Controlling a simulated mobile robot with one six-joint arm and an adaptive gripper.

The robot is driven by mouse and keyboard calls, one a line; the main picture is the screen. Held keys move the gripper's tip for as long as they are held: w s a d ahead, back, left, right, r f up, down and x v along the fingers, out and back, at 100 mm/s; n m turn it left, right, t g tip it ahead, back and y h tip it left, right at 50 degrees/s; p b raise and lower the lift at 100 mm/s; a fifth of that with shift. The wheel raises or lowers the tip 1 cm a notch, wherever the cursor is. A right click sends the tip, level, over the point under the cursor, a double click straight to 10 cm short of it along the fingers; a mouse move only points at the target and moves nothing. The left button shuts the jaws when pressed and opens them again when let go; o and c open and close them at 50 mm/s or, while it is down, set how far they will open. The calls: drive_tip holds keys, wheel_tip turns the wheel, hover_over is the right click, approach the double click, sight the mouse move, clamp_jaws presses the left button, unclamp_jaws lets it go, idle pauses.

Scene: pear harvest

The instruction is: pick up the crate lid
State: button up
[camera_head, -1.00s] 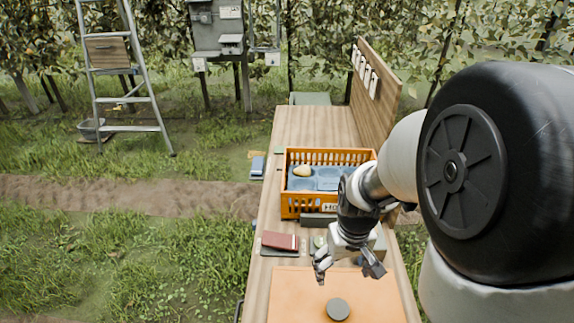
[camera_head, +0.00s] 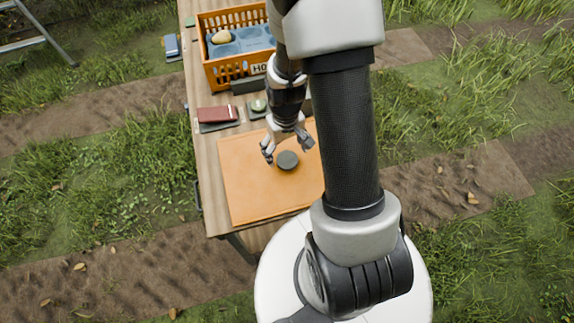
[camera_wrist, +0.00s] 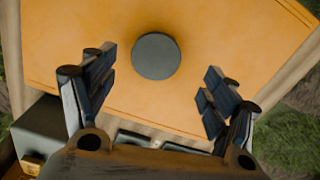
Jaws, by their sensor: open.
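The crate lid (camera_head: 246,190) is a flat orange panel lying on the near end of the wooden table, with a round dark grey knob (camera_head: 287,160) on it. In the wrist view the lid (camera_wrist: 228,52) fills the upper middle, and the knob (camera_wrist: 156,56) shows centred, beyond and between the fingertips. My gripper (camera_head: 287,149) is open and empty above the lid, close to the knob. The two fingers (camera_wrist: 155,88) are spread wide on either side. The gap in height between fingertips and knob is hard to tell.
The orange slatted crate (camera_head: 215,72) stands further back on the table, with a blue insert and a yellowish pear (camera_head: 222,37). A red book-like object (camera_head: 217,113) and a small greenish round item (camera_head: 258,105) lie between crate and lid. Grass surrounds the table.

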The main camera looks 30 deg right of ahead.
sight(287, 159)
drive_tip(key=f, duration=0.1)
drive_tip(key=f+b, duration=0.1)
drive_tip(key=f, duration=0.1)
drive_tip(key=f+b, duration=0.1)
drive_tip(key=f, duration=0.1)
drive_tip(key=shift+d+f, duration=0.2)
drive_tip(key=shift+d, duration=0.05)
drive_tip(key=shift+c, duration=0.4)
drive_tip(key=c, duration=1.3)
drive_tip(key=shift+r, duration=0.15)
